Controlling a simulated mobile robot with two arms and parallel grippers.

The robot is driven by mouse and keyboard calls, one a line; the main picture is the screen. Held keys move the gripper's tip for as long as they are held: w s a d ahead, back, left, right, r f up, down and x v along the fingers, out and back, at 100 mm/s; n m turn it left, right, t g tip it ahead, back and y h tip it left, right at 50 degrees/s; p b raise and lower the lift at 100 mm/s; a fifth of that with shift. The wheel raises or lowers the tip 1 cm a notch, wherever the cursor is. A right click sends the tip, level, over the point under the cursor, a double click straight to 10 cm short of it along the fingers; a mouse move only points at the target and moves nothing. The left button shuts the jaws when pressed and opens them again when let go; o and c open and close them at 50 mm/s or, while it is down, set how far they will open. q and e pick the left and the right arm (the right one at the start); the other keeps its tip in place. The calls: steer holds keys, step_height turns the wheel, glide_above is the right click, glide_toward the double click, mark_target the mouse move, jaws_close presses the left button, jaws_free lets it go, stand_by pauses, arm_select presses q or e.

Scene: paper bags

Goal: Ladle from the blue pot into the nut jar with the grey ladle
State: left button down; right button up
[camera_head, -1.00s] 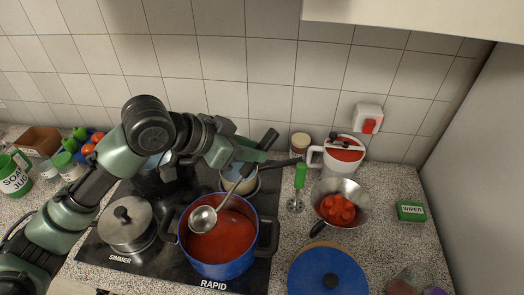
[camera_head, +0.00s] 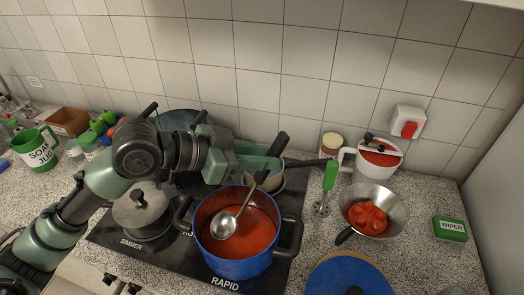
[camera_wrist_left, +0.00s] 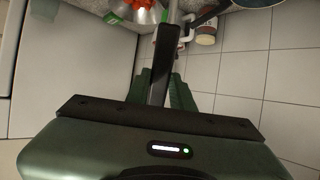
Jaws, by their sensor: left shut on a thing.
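The blue pot (camera_head: 234,268) stands on the black hob, full of red sauce. My left gripper (camera_head: 262,163) is behind the pot, shut on the dark handle of the grey ladle (camera_head: 223,225). The ladle slants down from the gripper, its bowl over the sauce inside the rim; I cannot tell if it touches. In the left wrist view the ladle handle (camera_wrist_left: 161,65) runs between the fingers. My right gripper is out of view.
A lidded steel pot (camera_head: 142,212) stands left of the blue pot. Behind the gripper is a pan (camera_head: 295,163) with a dark handle.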

mark_target(257, 176)
arm_select(q)
step_height(257, 176, down, 6)
steer(key=b, duration=0.2)
steer(key=shift+r+b, duration=0.2)
steer(key=shift+b, duration=0.2)
steer(key=shift+f+b, duration=0.3)
steer(key=shift+f, duration=0.55)
steer(key=shift+a, duration=0.1)
